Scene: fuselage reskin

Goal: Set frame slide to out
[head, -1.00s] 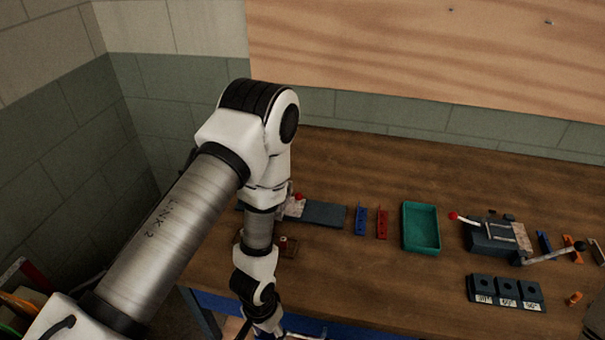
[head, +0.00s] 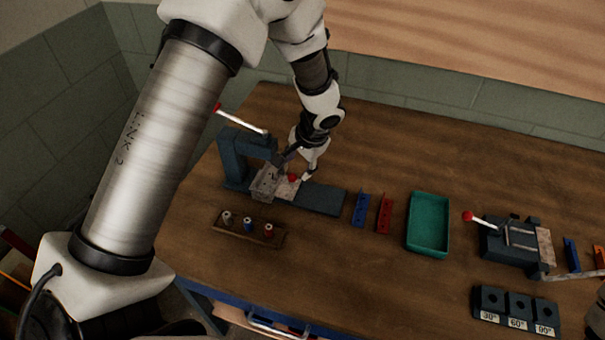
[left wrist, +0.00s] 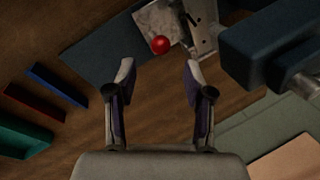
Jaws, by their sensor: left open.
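The frame slide looks to be the pale metal plate (head: 286,190) with a red ball knob (head: 292,178), on a dark blue-grey base (head: 322,199) that runs out to the right from under the press (head: 236,155). In the left wrist view the red knob (left wrist: 160,44) sits on the plate (left wrist: 155,22), just beyond the fingertips. My left gripper (head: 297,169) is open above the knob, and its spread fingers (left wrist: 158,72) show nothing between them. The gripper partly hides the plate in the head view. My right gripper is not in view.
The press has a white lever with a red tip (head: 243,121). A wooden rack (head: 240,236) with small spools stands in front. Right of the base are a blue bracket (head: 360,209), a red bracket (head: 384,213) and a green tray (head: 428,225). The base's right end is bare.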

